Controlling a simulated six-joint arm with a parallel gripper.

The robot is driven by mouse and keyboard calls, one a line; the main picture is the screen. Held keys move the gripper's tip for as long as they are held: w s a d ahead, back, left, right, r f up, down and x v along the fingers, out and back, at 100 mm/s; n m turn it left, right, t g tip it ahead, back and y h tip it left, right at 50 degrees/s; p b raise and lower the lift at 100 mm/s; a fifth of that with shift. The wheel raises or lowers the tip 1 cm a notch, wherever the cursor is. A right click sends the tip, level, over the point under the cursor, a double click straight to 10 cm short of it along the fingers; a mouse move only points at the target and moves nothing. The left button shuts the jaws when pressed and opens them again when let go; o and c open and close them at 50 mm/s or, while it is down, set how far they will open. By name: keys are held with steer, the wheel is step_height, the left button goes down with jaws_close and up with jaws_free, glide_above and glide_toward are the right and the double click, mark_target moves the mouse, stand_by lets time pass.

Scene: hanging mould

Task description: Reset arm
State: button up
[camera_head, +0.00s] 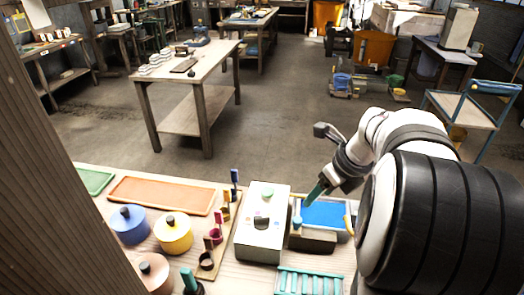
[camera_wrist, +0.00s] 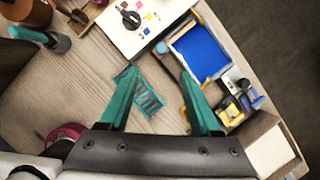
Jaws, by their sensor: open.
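My gripper (camera_head: 318,190) is above the workbench, near the blue-floored tray (camera_head: 325,212). In the wrist view its two teal fingers stand wide apart, and my gripper (camera_wrist: 158,78) is open with nothing held between them. The teal slatted rack (camera_wrist: 147,95) shows on the bench below, between and beyond the fingers. My arm comes in from the right in the head view and hides part of the bench's right end.
A white box with a green knob (camera_head: 258,242) stands left of the tray. Left of it are a wooden strip with upright coloured pieces, a yellow lidded pot (camera_head: 173,236), a blue lidded pot (camera_head: 130,228) and an orange tray (camera_head: 163,195). Open floor lies beyond the bench.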

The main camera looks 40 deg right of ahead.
steer(key=a+n+g+y, duration=0.1)
steer(key=a+n, duration=0.8)
steer(key=a, duration=0.5)
steer(key=s+a+f+n+g, duration=0.2)
steer(key=s+a+n+g, duration=0.1)
steer(key=s+a+n, duration=1.2)
steer(key=a+n, duration=0.2)
steer(key=n, duration=0.4)
steer(key=shift+s+a+f+n+g+y, duration=0.15)
steer(key=shift+a+f+n+g+y, duration=0.15)
steer(key=shift+f+g+y, duration=0.1)
